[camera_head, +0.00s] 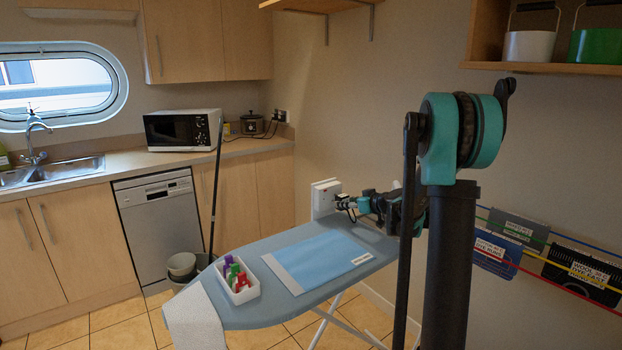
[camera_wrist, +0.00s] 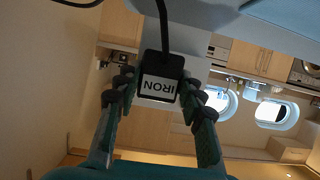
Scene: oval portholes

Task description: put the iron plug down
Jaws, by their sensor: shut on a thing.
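The iron plug (camera_wrist: 158,80) is a black block with a white label reading IRON and a black cord. In the wrist view it sits between the fingers of my gripper (camera_wrist: 158,92), which is shut on it. In the head view my gripper (camera_head: 349,204) is above the far end of the blue-grey ironing board (camera_head: 240,314), just right of a white box (camera_head: 322,200). A small dark shape at the fingertips there appears to be the plug. I cannot tell whether the plug touches the white box.
On the board lie a light blue mat (camera_head: 320,262), a white tray (camera_head: 243,297) with coloured items, and a white cloth (camera_head: 193,315). A dark pole (camera_head: 216,190) stands behind the board. Coloured cords and labelled pouches (camera_head: 495,255) line the right wall.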

